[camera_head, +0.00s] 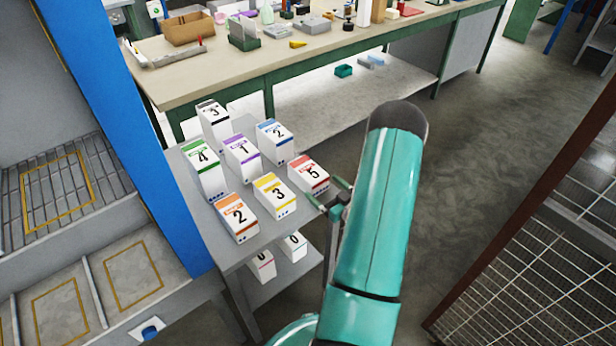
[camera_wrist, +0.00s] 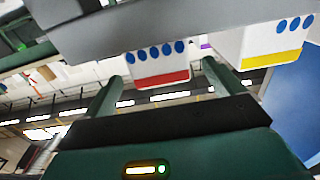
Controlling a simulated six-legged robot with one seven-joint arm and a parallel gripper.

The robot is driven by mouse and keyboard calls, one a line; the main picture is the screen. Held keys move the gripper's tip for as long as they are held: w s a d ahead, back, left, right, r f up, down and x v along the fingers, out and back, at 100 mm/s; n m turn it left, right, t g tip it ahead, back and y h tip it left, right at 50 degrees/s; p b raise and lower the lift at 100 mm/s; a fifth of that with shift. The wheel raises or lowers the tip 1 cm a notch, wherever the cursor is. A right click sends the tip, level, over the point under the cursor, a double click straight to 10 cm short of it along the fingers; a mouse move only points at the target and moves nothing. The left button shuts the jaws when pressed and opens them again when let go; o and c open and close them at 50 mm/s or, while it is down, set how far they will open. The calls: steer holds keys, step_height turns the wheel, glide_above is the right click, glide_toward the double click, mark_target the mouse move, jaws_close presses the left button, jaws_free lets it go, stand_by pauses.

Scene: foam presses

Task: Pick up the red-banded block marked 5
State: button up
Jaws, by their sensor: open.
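The red-banded block marked 5 (camera_head: 309,174) stands upright at the right edge of a small grey table (camera_head: 222,254). It also shows in the wrist view (camera_wrist: 158,66), with its red band and a row of blue dots. My gripper (camera_head: 332,196) is open and empty, just to the right of this block and close to the table edge. In the wrist view, the two fingers of my gripper (camera_wrist: 162,72) point toward the block, one on each side of its face. I cannot tell whether the fingertips overlap the block or stop short of it.
The yellow-banded block marked 3 (camera_head: 274,196) stands close beside it, also in the wrist view (camera_wrist: 272,45). Orange (camera_head: 237,217), blue (camera_head: 274,141), purple (camera_head: 242,157) and green (camera_head: 204,169) blocks share the tabletop. A blue post (camera_head: 130,130) rises at left.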

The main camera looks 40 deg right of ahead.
mark_target(314, 179)
steer(key=w, duration=0.5)
steer(key=shift+w+d+r, duration=0.15)
steer(key=shift+w+d, duration=0.2)
steer(key=shift+w, duration=0.05)
steer(key=shift+c, duration=0.4)
steer(key=c, duration=1)
